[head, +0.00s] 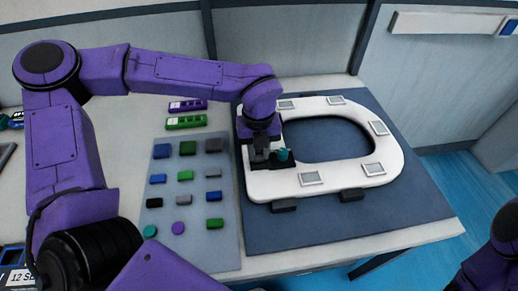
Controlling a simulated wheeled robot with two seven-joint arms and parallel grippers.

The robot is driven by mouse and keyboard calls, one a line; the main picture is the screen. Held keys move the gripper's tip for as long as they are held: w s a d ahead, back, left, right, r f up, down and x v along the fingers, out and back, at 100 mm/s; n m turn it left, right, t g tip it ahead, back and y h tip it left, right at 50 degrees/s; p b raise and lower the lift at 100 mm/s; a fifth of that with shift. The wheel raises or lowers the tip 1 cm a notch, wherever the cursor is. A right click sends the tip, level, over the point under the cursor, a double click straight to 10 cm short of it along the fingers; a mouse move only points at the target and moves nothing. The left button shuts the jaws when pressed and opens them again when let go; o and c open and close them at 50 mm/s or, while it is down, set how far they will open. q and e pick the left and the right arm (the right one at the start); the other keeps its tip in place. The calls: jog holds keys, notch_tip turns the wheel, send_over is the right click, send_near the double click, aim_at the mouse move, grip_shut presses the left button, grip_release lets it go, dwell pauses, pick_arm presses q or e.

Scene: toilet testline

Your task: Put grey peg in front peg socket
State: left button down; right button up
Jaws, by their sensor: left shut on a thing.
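My left gripper (270,158) points down over the left end of the white toilet seat (378,182). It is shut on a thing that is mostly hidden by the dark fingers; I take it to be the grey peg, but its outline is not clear. The front peg socket cannot be made out; the gripper and arm cover that part of the seat. My right gripper is out of view; only part of my right arm shows at the lower right.
A light blue board (188,251) left of the seat holds several coloured blocks and discs. A purple holder (188,105) and a green holder (186,122) lie behind it. The seat rests on a dark blue mat (405,215), with bare mat at the right and front.

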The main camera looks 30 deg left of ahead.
pick_arm(q)
jog(key=shift+s+f+b, duration=0.3)
jog(key=shift+s+f, duration=0.05)
jog(key=shift+f, duration=0.3)
jog(key=c, duration=1)
grip_release()
jog(key=shift+o, duration=0.5)
jog(key=shift+w+d+f, duration=0.15)
jog(key=shift+d, duration=0.15)
jog(key=shift+a, duration=0.15)
notch_tip(320, 180, up, 14)
jog(key=shift+w+a+f, duration=0.15)
jog(key=shift+w, duration=0.05)
